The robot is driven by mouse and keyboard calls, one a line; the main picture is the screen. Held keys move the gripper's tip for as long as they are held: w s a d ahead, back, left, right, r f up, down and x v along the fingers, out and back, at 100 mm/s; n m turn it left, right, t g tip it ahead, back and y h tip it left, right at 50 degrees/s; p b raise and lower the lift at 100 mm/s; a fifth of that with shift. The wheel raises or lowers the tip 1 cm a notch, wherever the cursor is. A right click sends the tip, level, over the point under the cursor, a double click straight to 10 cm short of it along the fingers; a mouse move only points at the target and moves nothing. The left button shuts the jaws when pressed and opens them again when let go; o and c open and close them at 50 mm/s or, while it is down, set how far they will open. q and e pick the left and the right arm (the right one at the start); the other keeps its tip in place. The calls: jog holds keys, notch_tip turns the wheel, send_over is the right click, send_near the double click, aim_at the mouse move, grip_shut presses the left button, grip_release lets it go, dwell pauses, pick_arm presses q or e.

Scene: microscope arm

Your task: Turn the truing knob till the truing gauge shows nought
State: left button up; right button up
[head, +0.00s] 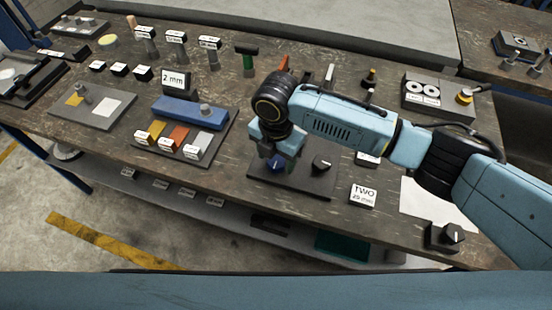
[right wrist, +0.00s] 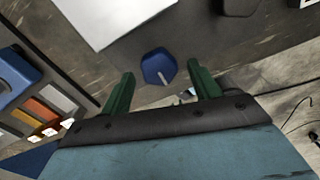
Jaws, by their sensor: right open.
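A blue six-sided knob (head: 277,166) with a pale pointer mark sits on a dark plate (head: 300,186) near the bench's front edge. My right gripper (head: 276,160) is right over it, pointing down. In the right wrist view the blue knob (right wrist: 157,67) shows between the two green fingers of my open right gripper (right wrist: 161,76), with a gap on each side. Its pointer slants toward the lower right. A black knob (head: 321,164) with a white mark stands on the same plate to the right. I cannot make out a gauge reading. My left gripper is not in view.
A blue block (head: 185,112) and coloured pieces stand on a tray to the left. A "TWO" label block (head: 363,195) and a black knob box (head: 446,237) are to the right. A white sheet or panel (right wrist: 110,18) lies beyond the knob in the wrist view.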

jog(key=shift+f, duration=0.6)
jog(key=c, duration=1)
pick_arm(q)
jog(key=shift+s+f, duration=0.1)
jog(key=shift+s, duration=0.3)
